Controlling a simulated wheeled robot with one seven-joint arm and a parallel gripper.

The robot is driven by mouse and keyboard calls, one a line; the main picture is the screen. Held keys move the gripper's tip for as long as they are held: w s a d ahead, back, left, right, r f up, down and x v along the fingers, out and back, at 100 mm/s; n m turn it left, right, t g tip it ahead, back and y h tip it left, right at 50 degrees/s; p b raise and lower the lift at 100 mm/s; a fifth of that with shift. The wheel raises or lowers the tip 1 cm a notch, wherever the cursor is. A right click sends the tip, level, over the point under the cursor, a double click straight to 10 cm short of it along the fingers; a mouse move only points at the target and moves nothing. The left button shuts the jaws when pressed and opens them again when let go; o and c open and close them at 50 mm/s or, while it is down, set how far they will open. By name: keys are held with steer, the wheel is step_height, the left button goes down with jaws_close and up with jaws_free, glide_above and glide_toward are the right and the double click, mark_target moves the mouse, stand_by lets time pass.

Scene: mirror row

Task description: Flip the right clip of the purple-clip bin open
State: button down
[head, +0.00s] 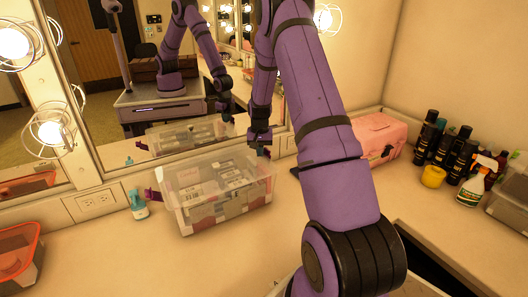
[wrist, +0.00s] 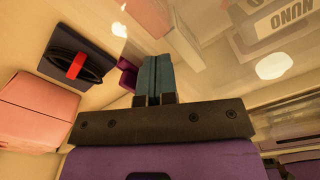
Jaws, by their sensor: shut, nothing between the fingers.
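The purple-clip bin (head: 222,203) is a clear lidded box on the counter against the mirror, with pale, labelled items inside. Its left purple clip (head: 153,196) sticks outward from the left end. My gripper (head: 262,153) is at the bin's right end, near its upper back corner. In the wrist view my teal fingers (wrist: 153,80) are closed together and empty. A dark purple piece, apparently the right clip (wrist: 127,76), shows just left of the fingers, partly hidden by them. I cannot tell whether they touch it.
A pink case (head: 378,137) stands right of the bin, with several dark bottles (head: 460,150) and a yellow jar (head: 433,177) beyond. A small teal bottle (head: 139,206) stands by the bin's left end. An orange-rimmed container (head: 20,250) is at far left. The front counter is clear.

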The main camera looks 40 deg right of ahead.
steer(key=d, duration=0.1)
steer(key=s+d+f, duration=0.1)
steer(key=d, duration=0.2)
steer(key=shift+s+d+f, duration=0.2)
steer(key=shift+s+d, duration=0.1)
steer(key=shift+s, duration=0.1)
stand_by(0.9)
steer(key=shift+s+d+f, duration=0.1)
steer(key=shift+d, duration=0.35)
steer(key=shift+s+d+f, duration=0.1)
steer(key=shift+d, duration=0.3)
step_height(320, 180, up, 6)
steer(key=shift+w+a+r, duration=0.25)
steer(key=shift+w+a, duration=0.05)
steer(key=shift+w, duration=0.05)
stand_by(0.6)
stand_by(0.5)
